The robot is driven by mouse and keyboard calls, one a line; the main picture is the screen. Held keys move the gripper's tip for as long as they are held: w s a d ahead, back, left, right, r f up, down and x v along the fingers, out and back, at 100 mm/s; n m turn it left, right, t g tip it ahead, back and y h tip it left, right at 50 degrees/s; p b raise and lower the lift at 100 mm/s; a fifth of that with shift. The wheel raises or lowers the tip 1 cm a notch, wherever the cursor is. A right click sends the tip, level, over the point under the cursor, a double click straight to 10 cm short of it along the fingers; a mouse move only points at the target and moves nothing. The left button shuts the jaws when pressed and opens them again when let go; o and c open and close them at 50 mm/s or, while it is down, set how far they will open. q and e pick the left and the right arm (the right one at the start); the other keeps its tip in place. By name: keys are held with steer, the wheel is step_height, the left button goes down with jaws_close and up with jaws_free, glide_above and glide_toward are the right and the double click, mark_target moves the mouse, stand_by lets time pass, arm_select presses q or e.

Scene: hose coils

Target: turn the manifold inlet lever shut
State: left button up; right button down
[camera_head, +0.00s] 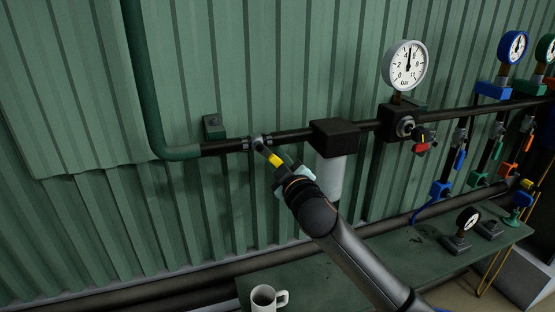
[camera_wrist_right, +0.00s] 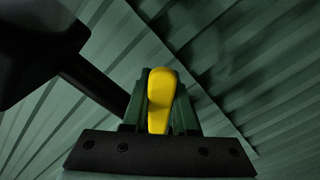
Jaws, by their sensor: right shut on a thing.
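The manifold inlet lever is a grey arm with a yellow grip (camera_head: 275,160). It pivots at a small metal valve (camera_head: 259,142) on the black horizontal pipe, left of the black block. In the head view it slants down and right from the valve, at an angle to the pipe. My right gripper (camera_head: 281,163) is shut on the yellow grip. In the right wrist view the yellow grip (camera_wrist_right: 160,95) stands between the two dark green fingers (camera_wrist_right: 160,112). The fingers hide part of its sides. My left gripper is not in view.
A round pressure gauge (camera_head: 405,67) stands on the pipe, with a red-handled valve (camera_head: 423,139) below it. Blue, green and orange valves hang at the right. The corrugated wall is close behind.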

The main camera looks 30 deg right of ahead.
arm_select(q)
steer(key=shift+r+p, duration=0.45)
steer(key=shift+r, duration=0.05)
arm_select(e)
steer(key=shift+w+a+f+m, duration=0.3)
steer(key=shift+a+m, duration=0.5)
steer(key=shift+m, duration=0.65)
steer(key=shift+w+a+f+m, duration=0.1)
steer(key=shift+a+f+m, duration=0.25)
steer(key=shift+a+m, duration=0.75)
steer(key=shift+w+a+f+m, duration=0.15)
steer(key=shift+a+f+m, duration=0.3)
steer(key=shift+m, duration=1.3)
steer(key=shift+a+r, duration=0.1)
steer(key=c, duration=0.7)
jaws_free()
